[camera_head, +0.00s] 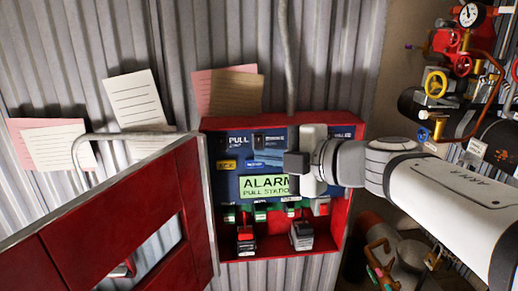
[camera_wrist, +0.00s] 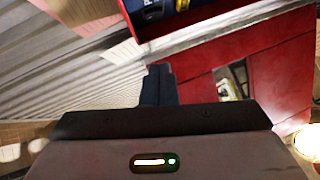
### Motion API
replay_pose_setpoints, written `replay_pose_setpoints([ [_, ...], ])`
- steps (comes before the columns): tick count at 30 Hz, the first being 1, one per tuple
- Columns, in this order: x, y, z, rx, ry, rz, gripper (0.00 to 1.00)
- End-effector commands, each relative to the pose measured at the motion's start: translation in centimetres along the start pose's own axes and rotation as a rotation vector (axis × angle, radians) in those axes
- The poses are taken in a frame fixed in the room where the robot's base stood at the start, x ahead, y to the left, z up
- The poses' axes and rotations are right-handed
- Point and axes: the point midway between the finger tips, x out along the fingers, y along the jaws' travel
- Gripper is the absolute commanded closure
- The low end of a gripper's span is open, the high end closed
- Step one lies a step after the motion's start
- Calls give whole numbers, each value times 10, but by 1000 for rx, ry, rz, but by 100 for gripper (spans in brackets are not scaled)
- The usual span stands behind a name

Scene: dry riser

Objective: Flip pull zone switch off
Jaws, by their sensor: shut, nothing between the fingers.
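The pull station panel (camera_head: 226,180) is blue, inside an open red box on the corrugated wall. A label starting "PULL" (camera_head: 240,140) is at its upper left, with small dark switch parts beside it. Their on or off position is too small to tell. My gripper (camera_head: 295,164) is in front of the panel, right of that label, and covers part of the panel and the "ALARM PULL STATION" sign (camera_head: 262,187). In the wrist view its dark fingers (camera_wrist: 158,84) are together and empty. A bit of the blue panel (camera_wrist: 186,6) shows at the top there.
The red box door (camera_head: 130,225) with a window stands open to the left. It also shows in the wrist view (camera_wrist: 275,65). A red block and a grey block (camera_head: 301,235) sit in the box bottom. Pipes and valves (camera_head: 440,85) are at right.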

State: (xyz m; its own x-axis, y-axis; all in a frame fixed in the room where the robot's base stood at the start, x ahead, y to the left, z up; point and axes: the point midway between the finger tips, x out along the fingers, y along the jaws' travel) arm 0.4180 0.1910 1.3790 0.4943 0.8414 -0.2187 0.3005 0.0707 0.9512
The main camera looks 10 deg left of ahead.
Motion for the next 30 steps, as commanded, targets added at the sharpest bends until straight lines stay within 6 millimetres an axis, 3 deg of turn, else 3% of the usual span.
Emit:
replay_pose_setpoints([
  [5, 18, 0, -1, 1, 5, -2, 100],
  [17, 103, -1, -2, 2, 5, -4, 100],
  [22, 117, 0, 17, 3, 0, -2, 100],
  [30, 127, 0, 27, 0, 1, 1, 100],
])
